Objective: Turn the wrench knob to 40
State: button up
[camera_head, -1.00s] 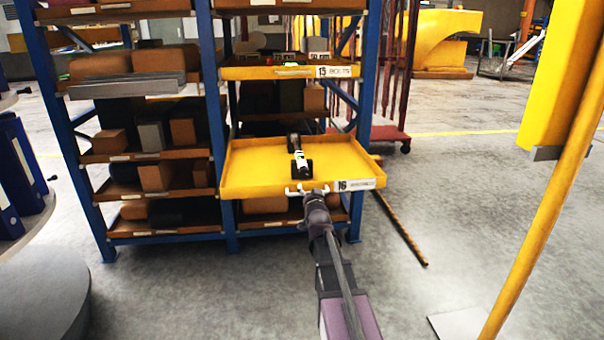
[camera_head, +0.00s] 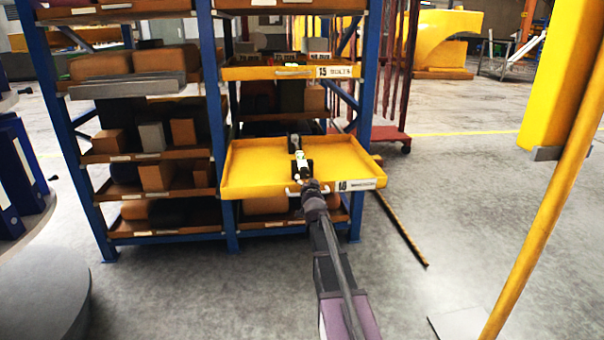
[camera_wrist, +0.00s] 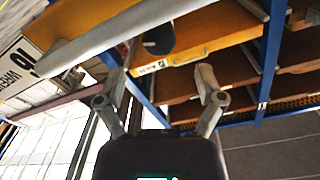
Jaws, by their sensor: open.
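A dark round end, perhaps the wrench's, shows beyond the fingers in the wrist view (camera_wrist: 158,38). I cannot tell whether anything touches it.
The tray's handle bar (camera_wrist: 110,35) and its 16 label plate (camera_wrist: 27,70) are close on the left in the wrist view. Yellow tray 15 (camera_head: 255,73) is above. A blue-post rack (camera_head: 230,205) holds boxes. A yellow pole (camera_head: 545,190) stands at right.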

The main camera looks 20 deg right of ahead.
aim_at(305, 173)
jog(key=shift+x, duration=3.55)
jog(key=c, duration=1.1)
